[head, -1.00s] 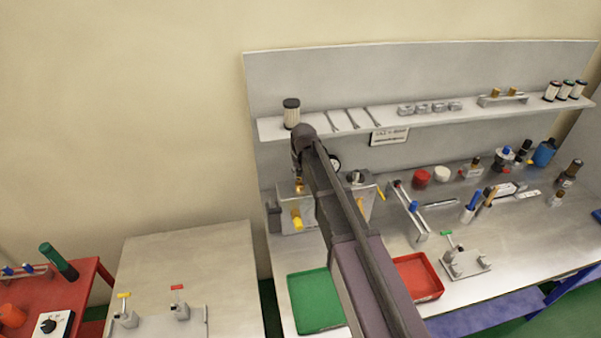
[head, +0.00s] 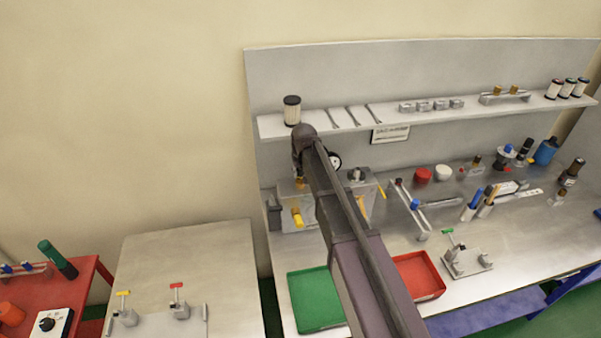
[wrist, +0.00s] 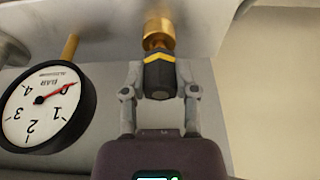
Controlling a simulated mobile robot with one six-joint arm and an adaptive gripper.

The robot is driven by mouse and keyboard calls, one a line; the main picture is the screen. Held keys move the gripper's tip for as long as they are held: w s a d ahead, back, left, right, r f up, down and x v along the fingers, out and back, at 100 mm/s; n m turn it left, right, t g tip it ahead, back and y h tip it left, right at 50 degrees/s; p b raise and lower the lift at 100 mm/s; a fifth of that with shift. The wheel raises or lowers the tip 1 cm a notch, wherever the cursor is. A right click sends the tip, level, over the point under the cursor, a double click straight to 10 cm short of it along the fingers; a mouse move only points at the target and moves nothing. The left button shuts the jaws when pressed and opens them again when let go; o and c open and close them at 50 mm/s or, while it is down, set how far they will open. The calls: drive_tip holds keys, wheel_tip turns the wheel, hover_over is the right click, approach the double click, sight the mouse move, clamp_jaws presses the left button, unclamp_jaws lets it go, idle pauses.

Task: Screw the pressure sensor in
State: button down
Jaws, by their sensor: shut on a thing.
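The pressure sensor (wrist: 160,74) has a dark body with a yellow chevron band in the wrist view. My gripper (wrist: 160,88) is shut on it, one finger on each side. A brass fitting (wrist: 158,32) is in line with the sensor's far end and reaches up to a grey metal block (wrist: 120,22). The brass looks blurred at the block, and how deep it sits cannot be told. In the head view the grey block (head: 283,190) stands on the bench with a brass part (head: 299,182) at it. My arm hides most of the gripper and sensor there.
A round gauge (wrist: 45,107) and a brass stem (wrist: 71,46) are left of my gripper. A yellow-handled valve (head: 297,218) is on the block's front. A shelf (head: 350,122) runs above. Green (head: 308,327) and red (head: 437,290) trays lie in front.

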drive_tip(key=shift+f+b, duration=0.5)
drive_tip(key=shift+f, duration=0.1)
idle(0.3)
drive_tip(key=m, duration=0.3)
drive_tip(key=shift+a+h, duration=0.15)
drive_tip(key=shift+h, duration=0.25)
drive_tip(key=m+h, duration=0.1)
drive_tip(key=m, duration=0.3)
drive_tip(key=shift+a, duration=0.1)
drive_tip(key=shift+m, duration=0.5)
drive_tip(key=m, duration=0.3)
drive_tip(key=m+g+h, duration=0.1)
drive_tip(key=m, duration=0.2)
drive_tip(key=shift+w+a+m, duration=0.15)
drive_tip(key=shift+w+m, duration=0.05)
drive_tip(key=shift+m, duration=0.1)
drive_tip(key=shift+m+h, duration=0.3)
drive_tip(key=shift+m, duration=0.5)
